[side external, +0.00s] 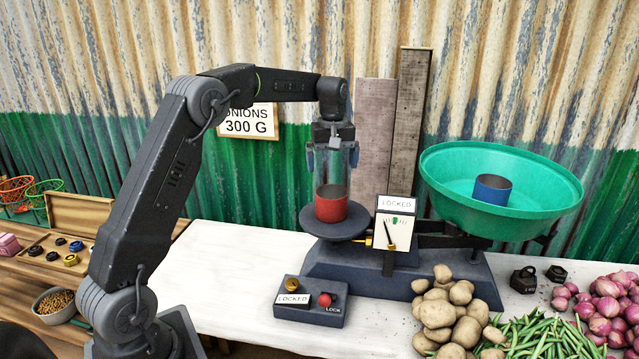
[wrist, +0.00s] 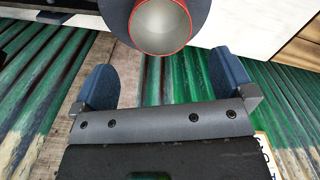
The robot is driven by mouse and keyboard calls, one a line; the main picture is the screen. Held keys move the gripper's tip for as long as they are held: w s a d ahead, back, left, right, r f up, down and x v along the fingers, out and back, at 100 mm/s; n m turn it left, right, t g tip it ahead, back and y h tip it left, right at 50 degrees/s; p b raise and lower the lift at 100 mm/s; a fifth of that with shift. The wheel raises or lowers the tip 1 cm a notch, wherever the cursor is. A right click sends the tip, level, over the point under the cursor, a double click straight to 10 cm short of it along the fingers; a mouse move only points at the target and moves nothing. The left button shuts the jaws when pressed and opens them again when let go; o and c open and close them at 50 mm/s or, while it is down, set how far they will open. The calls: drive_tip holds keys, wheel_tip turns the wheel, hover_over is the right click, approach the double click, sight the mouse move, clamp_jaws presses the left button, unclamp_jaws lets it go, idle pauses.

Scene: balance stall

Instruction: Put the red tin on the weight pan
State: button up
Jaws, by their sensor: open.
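The red tin (side external: 331,207) stands upright on the dark round weight pan (side external: 352,231) at the left end of the scale. In the wrist view the tin (wrist: 163,25) shows its open top, red rim and grey inside, with the dark pan (wrist: 115,14) around it. My gripper (side external: 331,168) is above the tin, pointing down. Its blue fingers are apart, and in the wrist view my gripper (wrist: 160,65) has nothing between them. A faint see-through shape shows between the fingers and the tin; I cannot tell what it is.
The scale's card (side external: 396,222) reads LOCKED. A green bowl (side external: 450,190) with a blue tin (side external: 492,188) is on the right. A lock box (side external: 310,301) stands in front. Potatoes (side external: 440,312), beans and onions lie front right. The white table (side external: 215,275) is clear at left.

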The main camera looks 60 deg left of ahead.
drive_tip(key=s+d+r+m+t, duration=0.3)
drive_tip(key=s+d+r+m, duration=0.5)
drive_tip(key=s+d, duration=0.55)
drive_tip(key=s+d+f+m+t, duration=0.1)
drive_tip(key=s+d+f+m, duration=0.1)
drive_tip(key=s, duration=0.6)
drive_tip(key=s+d+f+m+t, duration=0.1)
drive_tip(key=s+d+f+m, duration=0.1)
drive_tip(key=s+d, duration=0.3)
drive_tip(key=s+m, duration=0.1)
drive_tip(key=s, duration=0.2)
drive_tip(key=shift+s+d+f+t, duration=0.15)
drive_tip(key=shift+d+f+t, duration=0.15)
drive_tip(key=shift+f, duration=0.1)
